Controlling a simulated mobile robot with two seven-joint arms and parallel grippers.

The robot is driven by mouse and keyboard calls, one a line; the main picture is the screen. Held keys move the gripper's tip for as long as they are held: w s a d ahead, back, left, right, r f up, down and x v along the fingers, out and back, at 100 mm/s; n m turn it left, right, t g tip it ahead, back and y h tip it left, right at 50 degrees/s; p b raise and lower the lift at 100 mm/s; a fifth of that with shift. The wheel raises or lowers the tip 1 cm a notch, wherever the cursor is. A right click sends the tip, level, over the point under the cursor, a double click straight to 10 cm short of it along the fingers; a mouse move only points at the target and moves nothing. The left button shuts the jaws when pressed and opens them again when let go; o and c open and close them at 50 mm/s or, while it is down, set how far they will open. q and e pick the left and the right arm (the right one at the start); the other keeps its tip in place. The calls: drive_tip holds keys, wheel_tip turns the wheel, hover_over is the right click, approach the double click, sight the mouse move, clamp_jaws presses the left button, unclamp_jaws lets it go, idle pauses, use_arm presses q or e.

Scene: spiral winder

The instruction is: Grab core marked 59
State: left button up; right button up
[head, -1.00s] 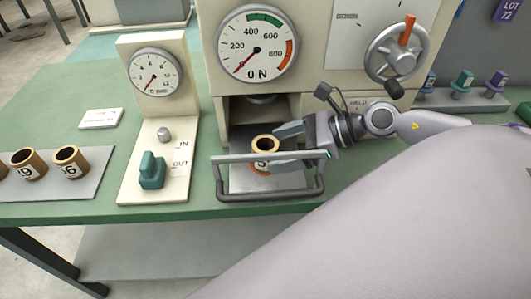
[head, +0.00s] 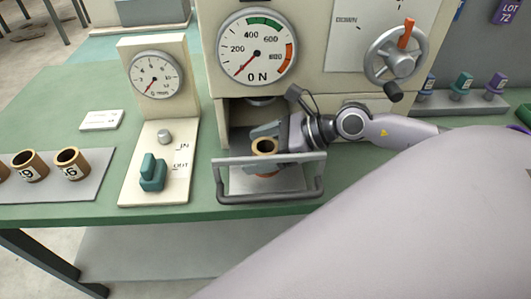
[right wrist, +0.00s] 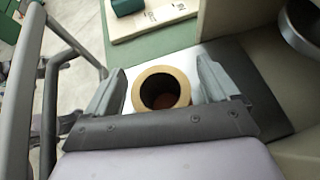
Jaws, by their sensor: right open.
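A tan cardboard core (head: 265,155) stands upright on the metal plate in the opening of the press, behind a grey bar guard. It also shows from above in the right wrist view (right wrist: 160,71). Its label is hidden now. My right gripper (head: 261,150) is open around this core, with one finger on each side. In the right wrist view, the open fingers (right wrist: 160,88) flank the core, and gaps show between it and both fingers. My left gripper is not in view.
Other cores (head: 68,164) stand on a grey tray (head: 62,192) at the left, their labels only partly legible. The U-shaped guard bar (head: 268,160) crosses in front of the plate. A panel with a teal switch (head: 152,172) stands left of the press. A handwheel (head: 396,55) is above right.

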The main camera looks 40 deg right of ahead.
drive_tip(key=shift+w+a+f, duration=0.1)
drive_tip(key=shift+w+a, duration=0.1)
drive_tip(key=c, duration=1.1)
drive_tip(key=shift+o, duration=0.2)
